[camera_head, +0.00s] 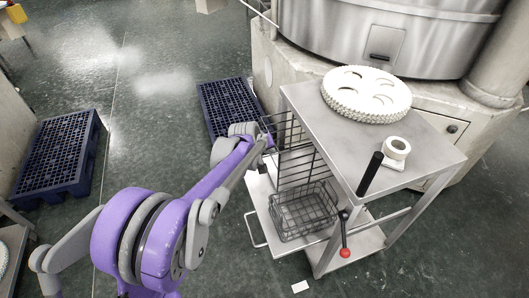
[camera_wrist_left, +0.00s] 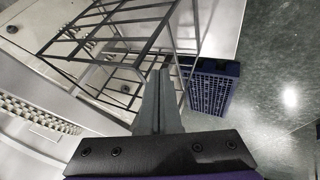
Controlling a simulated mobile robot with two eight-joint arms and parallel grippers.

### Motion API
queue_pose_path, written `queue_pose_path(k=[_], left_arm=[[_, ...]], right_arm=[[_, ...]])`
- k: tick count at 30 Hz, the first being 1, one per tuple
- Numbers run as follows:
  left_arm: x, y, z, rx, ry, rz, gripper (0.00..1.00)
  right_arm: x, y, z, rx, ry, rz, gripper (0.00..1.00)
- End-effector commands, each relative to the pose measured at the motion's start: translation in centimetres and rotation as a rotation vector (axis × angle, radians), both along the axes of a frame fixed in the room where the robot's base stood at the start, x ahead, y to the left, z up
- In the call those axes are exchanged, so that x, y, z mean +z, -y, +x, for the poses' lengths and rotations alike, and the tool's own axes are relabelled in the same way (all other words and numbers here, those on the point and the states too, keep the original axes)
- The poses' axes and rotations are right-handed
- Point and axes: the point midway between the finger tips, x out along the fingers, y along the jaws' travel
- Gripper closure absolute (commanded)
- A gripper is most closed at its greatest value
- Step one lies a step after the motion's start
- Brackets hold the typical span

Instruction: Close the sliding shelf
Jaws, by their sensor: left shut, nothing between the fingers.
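The sliding shelf (camera_head: 259,196) is a flat pale tray low in the grey metal cart. It sticks out of the cart's left side in the head view, with a bar handle (camera_head: 252,232) on its outer edge. A wire basket (camera_head: 303,212) stands on it, and a tall wire rack (camera_head: 287,150) rises behind the basket. My left gripper (camera_head: 262,168) is at the rack's left side, near the shelf's far end. In the left wrist view its fingers (camera_wrist_left: 157,100) are together and empty, in front of the wire frame (camera_wrist_left: 105,45). Contact cannot be told. My right gripper is not in view.
The cart top (camera_head: 330,133) carries white toothed discs (camera_head: 366,92) and a white roll (camera_head: 397,148). A black grip (camera_head: 370,172) and a red-knobbed lever (camera_head: 345,252) are at its front. A blue pallet (camera_head: 226,105) lies behind; another (camera_head: 58,155) lies left. A large machine stands behind the cart.

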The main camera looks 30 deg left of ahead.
Motion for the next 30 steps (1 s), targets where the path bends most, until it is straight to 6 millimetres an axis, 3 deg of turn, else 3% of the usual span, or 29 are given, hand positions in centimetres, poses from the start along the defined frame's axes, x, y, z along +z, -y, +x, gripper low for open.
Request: queue_pose_path(k=[10, 21, 30], left_arm=[[0.0, 0.2, 0.2, -0.001, 0.0, 0.001, 1.0], [0.0, 5.0, 5.9, -0.004, 0.001, 0.0, 1.0], [0.0, 5.7, 6.7, 0.0, 0.0, 0.0, 1.0]], right_arm=[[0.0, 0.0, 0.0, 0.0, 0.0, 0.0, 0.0], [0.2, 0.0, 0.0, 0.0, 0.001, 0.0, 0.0], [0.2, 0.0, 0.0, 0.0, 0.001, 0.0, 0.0]])
